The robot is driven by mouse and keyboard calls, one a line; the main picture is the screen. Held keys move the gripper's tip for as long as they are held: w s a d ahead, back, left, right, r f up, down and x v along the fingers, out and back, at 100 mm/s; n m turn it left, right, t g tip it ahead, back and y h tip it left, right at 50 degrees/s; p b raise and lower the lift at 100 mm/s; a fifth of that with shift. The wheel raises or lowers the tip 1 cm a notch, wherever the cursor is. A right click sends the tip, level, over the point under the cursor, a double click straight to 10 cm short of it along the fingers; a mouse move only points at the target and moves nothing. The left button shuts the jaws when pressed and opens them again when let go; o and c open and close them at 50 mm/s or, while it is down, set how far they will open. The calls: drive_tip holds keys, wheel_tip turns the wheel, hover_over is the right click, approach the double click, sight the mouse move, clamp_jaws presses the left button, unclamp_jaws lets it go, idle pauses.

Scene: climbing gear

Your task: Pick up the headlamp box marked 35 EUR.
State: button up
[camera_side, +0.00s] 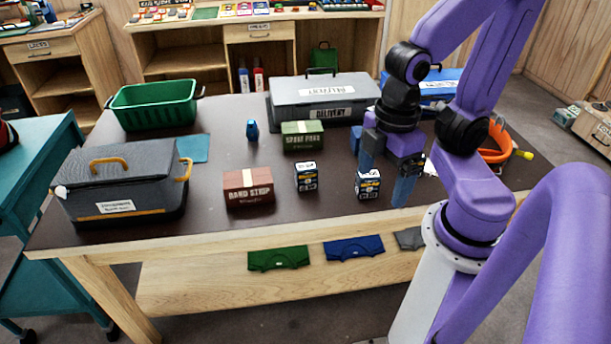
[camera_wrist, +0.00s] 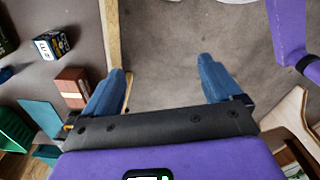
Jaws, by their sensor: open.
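Two small dark boxes with white and yellow labels stand upright on the table in the side view: a left box (camera_side: 306,178) and a right box (camera_side: 368,184). Their print is too small to read, so I cannot tell which one is marked 35 EUR. My gripper (camera_side: 384,184) is open, its blue fingers pointing down near the right box. Nothing shows between the fingers. In the wrist view my gripper (camera_wrist: 162,65) is open over floor beyond the table edge. One dark labelled box (camera_wrist: 50,44) shows at upper left there; I cannot tell which of the two it is.
A red-brown box (camera_side: 248,187) stands left of the left box, a green box (camera_side: 302,135) behind. A grey case (camera_side: 325,97), dark toolbox (camera_side: 122,185) and green basket (camera_side: 152,104) stand around them. A blue bottle-like item (camera_side: 252,130) stands mid-table. The table's front strip is clear.

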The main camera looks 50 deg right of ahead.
drive_tip(key=n+t+h, duration=1)
drive_tip(key=n, duration=0.5)
approach(304, 170)
drive_tip(key=shift+y, duration=0.4)
drive_tip(key=x, duration=0.9)
drive_tip(key=s+f+x, duration=0.1)
drive_tip(key=x, duration=0.4)
drive_tip(key=shift+d+f, duration=0.1)
drive_tip(key=shift+d, duration=0.4)
drive_tip(key=c, duration=1.1)
